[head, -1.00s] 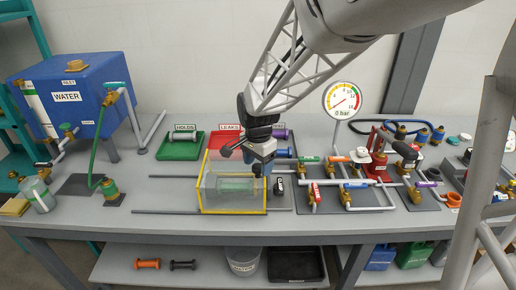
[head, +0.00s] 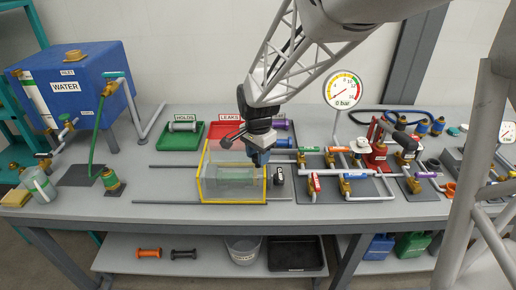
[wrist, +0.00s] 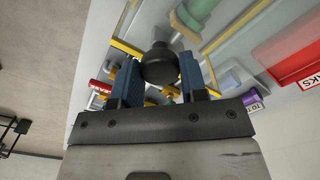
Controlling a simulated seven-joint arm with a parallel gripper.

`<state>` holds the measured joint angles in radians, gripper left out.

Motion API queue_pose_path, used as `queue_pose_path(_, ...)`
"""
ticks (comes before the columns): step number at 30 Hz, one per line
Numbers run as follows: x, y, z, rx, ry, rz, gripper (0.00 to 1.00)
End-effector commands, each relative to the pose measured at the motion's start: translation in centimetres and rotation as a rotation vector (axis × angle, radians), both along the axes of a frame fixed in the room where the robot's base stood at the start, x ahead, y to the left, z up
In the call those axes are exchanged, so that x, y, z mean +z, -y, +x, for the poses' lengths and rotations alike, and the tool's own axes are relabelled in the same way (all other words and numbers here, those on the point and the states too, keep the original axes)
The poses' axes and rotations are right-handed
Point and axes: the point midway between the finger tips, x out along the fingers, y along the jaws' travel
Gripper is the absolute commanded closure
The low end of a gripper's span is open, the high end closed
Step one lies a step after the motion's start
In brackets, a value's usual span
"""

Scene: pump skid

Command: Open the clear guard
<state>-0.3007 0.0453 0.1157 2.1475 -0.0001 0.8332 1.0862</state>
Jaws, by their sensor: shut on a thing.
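The clear guard (head: 203,188) is a see-through box with yellow edges on the bench, in the middle of the head view. A green cylindrical piece (head: 238,174) shows through it. My gripper (head: 260,164) is at the guard's upper right. In the wrist view my gripper (wrist: 158,82) has its two blue fingers on either side of a round black knob (wrist: 160,62) and is shut on it. The yellow edge (wrist: 127,47) of the guard runs behind the knob. In the head view my gripper hides the knob. The guard looks down over the green piece.
A green HOLDS tray (head: 180,141) and a red LEAKS tray (head: 213,133) stand behind the guard. Valves and pipes (head: 345,180) crowd the bench to the right, under a round gauge (head: 343,90). Rails (head: 160,202) lie left of the guard, where the bench is mostly clear.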

Motion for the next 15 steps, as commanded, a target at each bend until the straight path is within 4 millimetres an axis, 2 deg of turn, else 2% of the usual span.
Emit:
queue_pose_path(8,0.0,-1.5,0.0,0.001,0.001,0.001,1.0)
queue_pose_path(15,0.0,-5.1,0.0,0.004,0.001,0.001,1.0)
